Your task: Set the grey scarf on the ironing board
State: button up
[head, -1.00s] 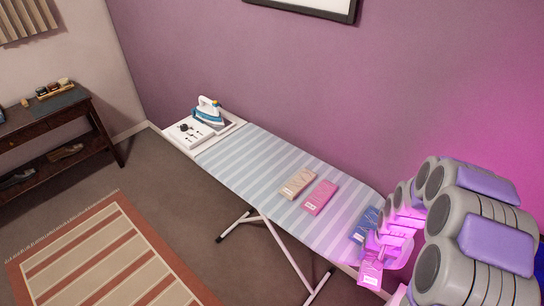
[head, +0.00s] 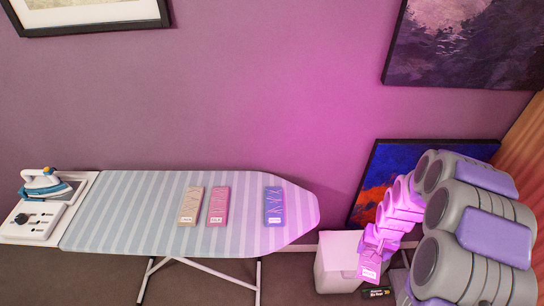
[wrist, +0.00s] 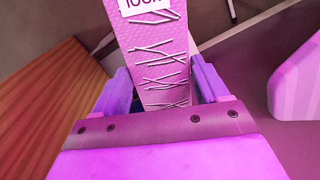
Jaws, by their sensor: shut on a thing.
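My gripper (head: 372,243) is at the lower right in the head view, right of the ironing board's rounded end and apart from it. It is shut on a flat, folded, labelled piece, the scarf (head: 369,267). Pink light tints it, so its grey cannot be confirmed. In the wrist view the scarf (wrist: 160,60) sticks out between the two fingers, with a white label at its far end and line marks along it. The ironing board (head: 130,210) has a striped cover, bare over its left-middle part and at its right tip.
Beige (head: 190,204), pink (head: 218,204) and blue (head: 274,204) folded pieces lie on the board. An iron (head: 44,184) stands at its left end. A white bin (head: 335,265) and a small black box (head: 377,292) are below my gripper. A painting (head: 385,170) leans behind my arm.

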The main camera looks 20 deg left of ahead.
aim_at(130, 207)
jog(key=k+j+z, duration=0.1)
jog(key=z, duration=0.3)
jog(key=k+j+z, duration=0.1)
jog(key=z, duration=0.3)
jog(key=k+j+z, duration=0.15)
jog(key=z, duration=0.3)
jog(key=k+j+z, duration=0.1)
jog(key=z, duration=0.3)
jog(key=k+j+z, duration=0.1)
jog(key=k+z, duration=0.55)
jog(key=k+u, duration=0.2)
jog(key=k, duration=0.15)
jog(key=k+j+u, duration=0.25)
jog(key=k, duration=0.15)
jog(key=k+j+u, duration=0.2)
jog(key=k, duration=0.15)
jog(key=k+j+u, duration=0.2)
jog(key=u, duration=0.15)
jog(key=k+j+u, duration=0.15)
jog(key=j+u, duration=0.15)
jog(key=j, duration=0.15)
jog(key=k+j+u, duration=0.1)
jog(key=j+u, duration=0.25)
jog(key=i+j+u, duration=0.15)
jog(key=j, duration=0.6)
jog(key=k+j, duration=0.05)
